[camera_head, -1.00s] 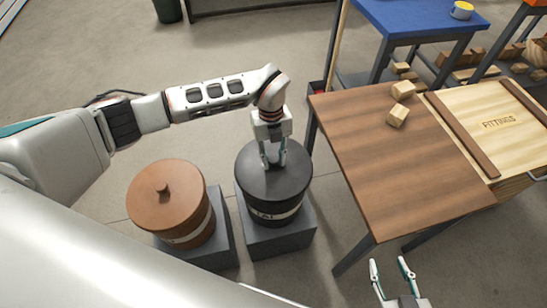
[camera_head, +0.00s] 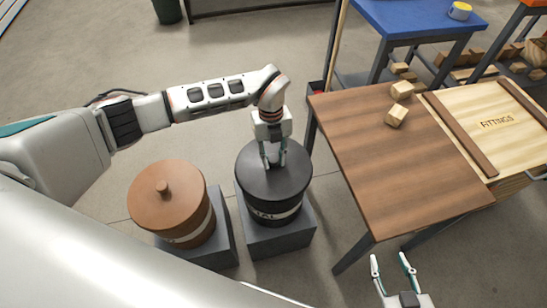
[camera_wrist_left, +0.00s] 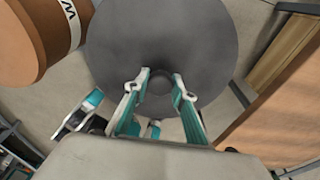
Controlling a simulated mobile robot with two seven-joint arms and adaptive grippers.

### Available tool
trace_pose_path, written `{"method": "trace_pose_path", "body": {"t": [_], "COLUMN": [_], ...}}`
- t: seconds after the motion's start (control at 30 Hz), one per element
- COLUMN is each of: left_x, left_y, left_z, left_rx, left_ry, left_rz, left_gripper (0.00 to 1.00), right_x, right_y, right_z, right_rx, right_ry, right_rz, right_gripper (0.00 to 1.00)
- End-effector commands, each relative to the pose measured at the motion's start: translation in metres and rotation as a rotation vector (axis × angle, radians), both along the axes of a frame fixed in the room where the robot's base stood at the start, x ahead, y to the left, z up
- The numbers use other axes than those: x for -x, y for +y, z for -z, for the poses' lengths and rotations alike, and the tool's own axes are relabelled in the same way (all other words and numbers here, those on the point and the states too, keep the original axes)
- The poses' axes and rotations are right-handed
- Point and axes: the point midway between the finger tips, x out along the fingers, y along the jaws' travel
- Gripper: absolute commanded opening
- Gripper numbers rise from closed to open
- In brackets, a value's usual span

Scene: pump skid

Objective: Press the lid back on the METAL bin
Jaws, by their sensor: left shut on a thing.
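The dark grey bin (camera_head: 274,207) stands on a grey block, with a white band whose letters are only partly readable, ending in "TAL". Its dark round lid (camera_head: 252,165) sits on its top and looks about level; I cannot tell whether it is fully seated. My left gripper (camera_head: 273,163) points down at the lid's middle and is shut on the lid's knob. In the left wrist view the knob (camera_wrist_left: 160,87) is between the fingertips, with the lid (camera_wrist_left: 160,35) filling the upper middle. My right gripper (camera_head: 389,259) is open and empty beyond the table's near edge.
A brown bin (camera_head: 190,220) with a knobbed lid stands close on the left, on its own block. A wooden table (camera_head: 390,170) with wood blocks (camera_head: 397,115) and a "FITTINGS" crate (camera_head: 495,122) stands on the right. A blue table (camera_head: 420,18) is behind.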

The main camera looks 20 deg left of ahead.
Motion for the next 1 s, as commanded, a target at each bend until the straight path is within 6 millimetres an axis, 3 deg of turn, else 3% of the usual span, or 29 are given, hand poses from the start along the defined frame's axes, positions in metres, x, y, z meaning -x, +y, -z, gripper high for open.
{"method": "trace_pose_path", "body": {"t": [0.17,0.2,0.23,0.5,0.57,0.6,1.0], "left_x": [-0.0001,-0.0001,-0.0001,-0.0001,0.0001,0.0001,-0.0003], "left_y": [-0.0003,-0.0003,-0.0003,-0.0002,-0.0001,-0.0001,0.0000], "left_z": [-0.0003,-0.0003,-0.0003,-0.0002,0.0001,0.0001,-0.0022], "left_rx": [0.000,0.000,0.000,0.000,0.000,0.000,-0.001], "left_ry": [0.000,0.000,0.000,0.000,0.000,0.000,-0.001], "left_rz": [0.000,0.000,0.001,0.001,0.001,0.001,0.000], "left_gripper": [0.00,0.35,0.43,0.44,0.59,0.61,0.61], "right_x": [-0.0001,0.0000,0.0000,0.0000,0.0000,0.0000,-0.0021], "right_y": [-0.0002,-0.0002,-0.0002,-0.0003,-0.0004,-0.0004,0.0000], "right_z": [0.0000,0.0000,0.0000,0.0001,0.0002,0.0002,-0.0033], "right_rx": [0.000,0.000,0.000,0.000,0.000,0.000,-0.002], "right_ry": [0.000,0.000,0.000,0.000,0.000,0.000,-0.005], "right_rz": [0.000,0.000,0.000,0.001,0.001,0.001,0.003], "right_gripper": [0.40,0.40,0.40,0.40,0.40,0.40,0.40]}}
